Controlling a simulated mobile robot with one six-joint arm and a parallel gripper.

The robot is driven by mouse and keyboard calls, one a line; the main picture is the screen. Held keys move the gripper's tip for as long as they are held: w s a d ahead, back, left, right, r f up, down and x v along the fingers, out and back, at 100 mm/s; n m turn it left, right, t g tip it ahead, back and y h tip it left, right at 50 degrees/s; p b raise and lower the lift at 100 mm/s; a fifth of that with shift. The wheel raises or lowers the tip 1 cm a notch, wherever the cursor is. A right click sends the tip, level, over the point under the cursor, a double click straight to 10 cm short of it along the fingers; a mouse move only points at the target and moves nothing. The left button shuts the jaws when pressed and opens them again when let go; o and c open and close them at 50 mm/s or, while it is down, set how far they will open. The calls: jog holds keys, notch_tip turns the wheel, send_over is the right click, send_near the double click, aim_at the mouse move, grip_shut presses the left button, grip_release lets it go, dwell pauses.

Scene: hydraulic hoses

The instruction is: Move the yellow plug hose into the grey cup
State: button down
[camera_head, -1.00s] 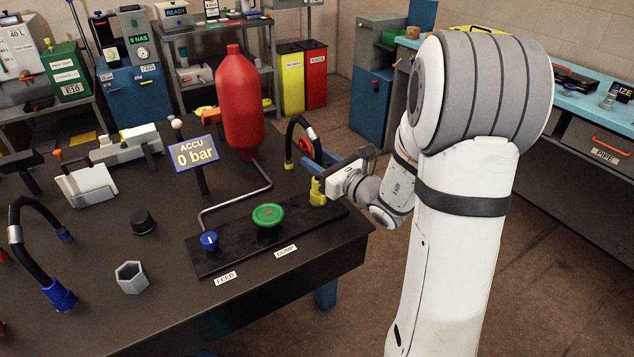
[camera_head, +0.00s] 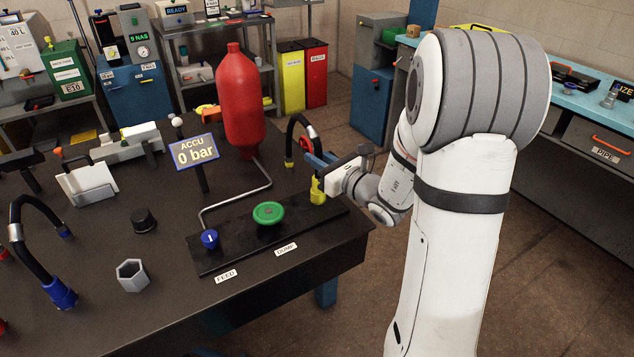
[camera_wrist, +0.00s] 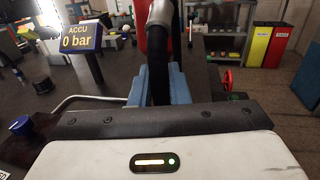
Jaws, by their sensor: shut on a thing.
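The yellow plug hose (camera_head: 289,143) is a black hose arched at the far right of the bench, with a yellow plug (camera_head: 318,192) at its near end. That plug stands at the black plate's right end; whether it is seated there I cannot tell. My gripper (camera_head: 317,163) is shut on this hose just above the plug. In the wrist view the black hose (camera_wrist: 162,82) runs between the blue fingers, with a silver sleeve (camera_wrist: 160,14) beyond. The grey cup (camera_head: 132,277) is a hexagonal open cup, upright at the front left, apart from the gripper.
A green handwheel (camera_head: 268,214) and a blue knob (camera_head: 209,240) sit on the black plate between hose and cup. A red accumulator (camera_head: 240,103), its pipe and the ACCU sign (camera_head: 194,152) stand behind. A black cap (camera_head: 144,220) and a blue-plug hose (camera_head: 59,292) are near the cup.

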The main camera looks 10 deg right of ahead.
notch_tip(320, 180, up, 10)
jog(key=shift+r+p, duration=0.1)
jog(key=shift+p, duration=0.3)
dwell(0.3)
dwell(0.6)
